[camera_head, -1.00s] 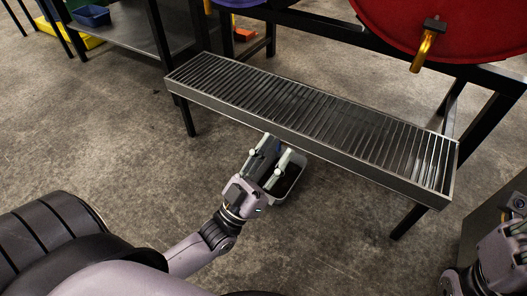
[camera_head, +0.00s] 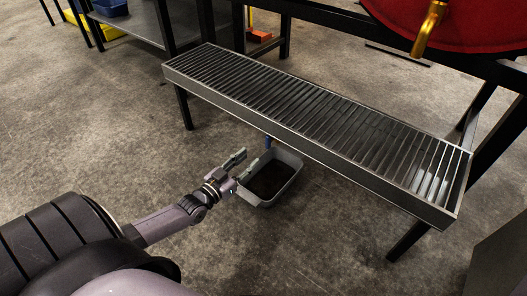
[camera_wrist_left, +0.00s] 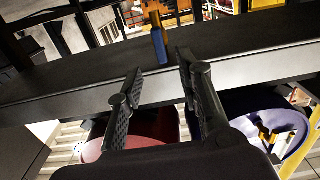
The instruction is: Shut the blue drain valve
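The blue drain valve (camera_head: 268,142) shows as a small blue part just under the front edge of the slatted metal trough (camera_head: 230,105). In the left wrist view its blue handle (camera_wrist_left: 158,44) is a short narrow bar ahead of the fingers, with a brownish end piece. My left gripper (camera_head: 246,161) is below and to the left of the valve in the head view, apart from it. Its two fingers, also in the left wrist view (camera_wrist_left: 160,73), are spread with nothing between them. My right gripper is not in view.
A grey catch tray (camera_head: 264,203) with a dark inside stands on the floor below the valve, close to my left gripper. A red disc with a yellow handle (camera_head: 429,30) is above the trough's far right. Open floor lies left of the tray.

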